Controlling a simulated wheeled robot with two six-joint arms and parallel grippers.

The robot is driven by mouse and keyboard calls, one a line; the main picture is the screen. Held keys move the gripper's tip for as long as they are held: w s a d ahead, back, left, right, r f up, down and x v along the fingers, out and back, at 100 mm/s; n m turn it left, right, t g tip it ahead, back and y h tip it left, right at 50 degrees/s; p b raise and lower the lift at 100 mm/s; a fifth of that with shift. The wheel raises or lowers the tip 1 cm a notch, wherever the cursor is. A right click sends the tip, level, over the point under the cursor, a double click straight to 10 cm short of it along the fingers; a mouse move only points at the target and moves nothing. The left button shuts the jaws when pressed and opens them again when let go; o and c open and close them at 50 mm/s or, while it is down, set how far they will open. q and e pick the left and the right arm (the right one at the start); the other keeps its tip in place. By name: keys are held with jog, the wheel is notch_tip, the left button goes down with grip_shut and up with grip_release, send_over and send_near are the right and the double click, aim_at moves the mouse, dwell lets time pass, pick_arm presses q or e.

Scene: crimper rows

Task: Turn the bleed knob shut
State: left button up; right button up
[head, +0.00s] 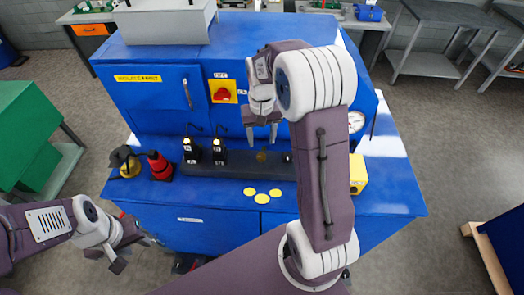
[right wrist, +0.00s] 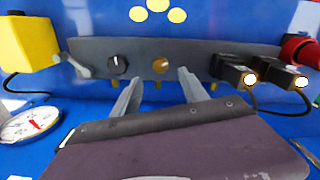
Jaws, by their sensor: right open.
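Two small round knobs sit on the dark grey panel strip of the blue machine: a brass knob (head: 262,155) and a black knob (head: 287,157). The right wrist view shows the brass knob (right wrist: 160,65) beside the black knob (right wrist: 118,66). I cannot read a label that tells which is the bleed knob. My right gripper (head: 262,138) is open and empty, its fingertips pointing at the brass knob. In the right wrist view the gripper (right wrist: 160,79) has one finger each side of the line to it, apart from it. My left gripper (head: 134,253) is open and empty at lower left.
Two black switches (head: 219,152) with lit tips and a red cylinder (head: 159,166) stand left of the knobs. A yellow box (head: 358,173) and a round gauge (right wrist: 30,123) are on the other side, with a grey lever (right wrist: 80,66). Yellow discs (head: 262,198) lie in front.

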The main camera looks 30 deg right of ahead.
aim_at(262, 156)
notch_tip(262, 156, down, 9)
jog(key=shift+r+p, duration=0.2)
jog(key=shift+p, duration=0.85)
grip_shut()
jog(key=shift+n, duration=0.4)
jog(key=n, duration=0.5)
jog(key=shift+d+n, duration=0.1)
jog(key=shift+n, duration=0.3)
jog(key=n, duration=0.5)
jog(key=shift+w+d+r, duration=0.1)
jog(key=shift+n, duration=0.3)
